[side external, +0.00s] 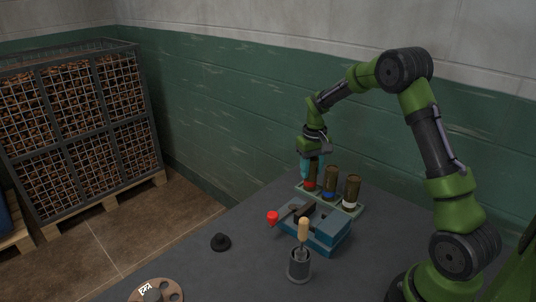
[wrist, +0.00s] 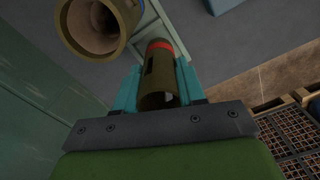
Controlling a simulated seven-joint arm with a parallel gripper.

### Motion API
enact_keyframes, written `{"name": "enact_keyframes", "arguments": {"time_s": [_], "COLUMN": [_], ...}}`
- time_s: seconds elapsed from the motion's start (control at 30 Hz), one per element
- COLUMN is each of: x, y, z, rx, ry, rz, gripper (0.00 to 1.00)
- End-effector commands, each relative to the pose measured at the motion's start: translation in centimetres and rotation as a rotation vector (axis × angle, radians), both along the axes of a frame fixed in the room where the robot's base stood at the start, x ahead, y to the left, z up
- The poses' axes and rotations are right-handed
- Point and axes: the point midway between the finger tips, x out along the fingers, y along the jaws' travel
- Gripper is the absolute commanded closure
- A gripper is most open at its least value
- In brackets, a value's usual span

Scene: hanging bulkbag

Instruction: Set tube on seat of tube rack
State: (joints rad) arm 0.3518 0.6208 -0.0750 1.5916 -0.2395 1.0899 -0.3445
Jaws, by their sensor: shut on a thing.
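My gripper (side external: 312,170) points down over the left end of the tube rack (side external: 349,209). In the wrist view its teal fingers (wrist: 158,68) are shut on an olive-brown tube (wrist: 156,92) with a red band, held between them. In the side view the lower part of this red-banded tube (side external: 311,184) shows just below the fingers, at the rack's left end. It looks roughly upright. I cannot tell whether its bottom touches the seat. The pale green rack also shows in the wrist view (wrist: 148,27).
A blue-banded tube (side external: 331,179) and a white-banded tube (side external: 352,190) stand in the rack beside the held one. A blue vise (side external: 330,232) with a red knob (side external: 272,217) is in front.

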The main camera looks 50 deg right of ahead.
Motion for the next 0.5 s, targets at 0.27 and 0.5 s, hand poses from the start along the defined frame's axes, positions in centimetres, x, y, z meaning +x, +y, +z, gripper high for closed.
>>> {"name": "enact_keyframes", "arguments": {"time_s": [0.27, 0.5], "x": [0.03, 0.02], "y": [-0.05, -0.04], "z": [0.07, 0.05], "rx": [0.000, 0.000], "ry": [-0.001, -0.001], "rz": [0.000, 0.000], "gripper": [0.47, 0.31]}}
